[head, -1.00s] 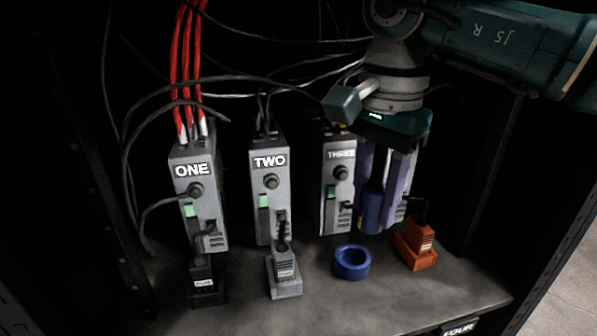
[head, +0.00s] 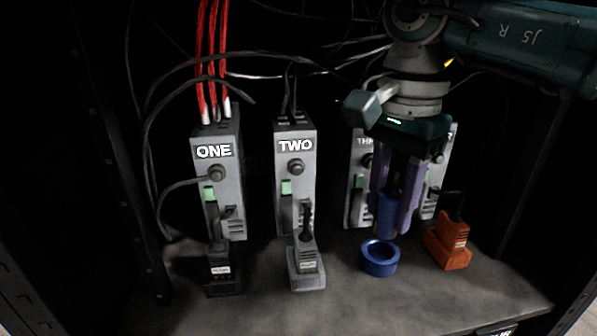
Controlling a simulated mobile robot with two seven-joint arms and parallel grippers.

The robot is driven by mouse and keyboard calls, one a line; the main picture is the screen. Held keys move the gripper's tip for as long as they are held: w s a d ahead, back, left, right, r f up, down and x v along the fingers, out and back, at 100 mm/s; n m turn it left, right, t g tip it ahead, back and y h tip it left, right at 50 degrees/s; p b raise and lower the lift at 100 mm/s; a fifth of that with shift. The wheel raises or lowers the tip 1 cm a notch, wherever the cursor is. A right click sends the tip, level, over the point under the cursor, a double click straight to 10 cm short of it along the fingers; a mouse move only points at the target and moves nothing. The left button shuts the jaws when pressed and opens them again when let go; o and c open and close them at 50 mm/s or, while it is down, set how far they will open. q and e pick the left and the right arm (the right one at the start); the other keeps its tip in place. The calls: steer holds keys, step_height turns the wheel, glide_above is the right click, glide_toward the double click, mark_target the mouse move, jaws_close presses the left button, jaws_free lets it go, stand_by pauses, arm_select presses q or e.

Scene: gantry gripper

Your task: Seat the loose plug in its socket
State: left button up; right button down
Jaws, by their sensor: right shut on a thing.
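My right gripper (head: 396,215) comes down from the upper right with its two purple fingers shut on a blue cylindrical plug (head: 388,214). The plug hangs upright, its lower end just above and behind the blue ring socket (head: 380,268) in the picture. The socket stands on the shelf floor with its round opening facing up. A small gap seems to show between plug and socket, but I cannot tell the exact alignment in depth. The fingers hide part of the plug. My left gripper is out of view.
Grey modules ONE (head: 224,195), TWO (head: 296,185) and THREE (head: 357,200) stand in a row, with another grey module partly hidden behind my gripper. Black (head: 224,285), grey (head: 307,283) and orange (head: 449,255) connectors sit in front. Loose cables hang behind. Dark cabinet walls flank both sides.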

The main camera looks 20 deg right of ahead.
mark_target(386, 231)
steer(key=shift+f+b, duration=0.7)
steer(key=shift+f, duration=0.45)
steer(key=shift+f+b, duration=0.75)
steer(key=shift+f, duration=0.05)
stand_by(0.8)
steer(key=shift+f+b, duration=0.45)
steer(key=shift+f, duration=0.05)
steer(key=shift+f+b, duration=0.55)
steer(key=shift+r, duration=0.2)
steer(key=shift+r+p, duration=0.55)
steer(key=shift+p, duration=0.1)
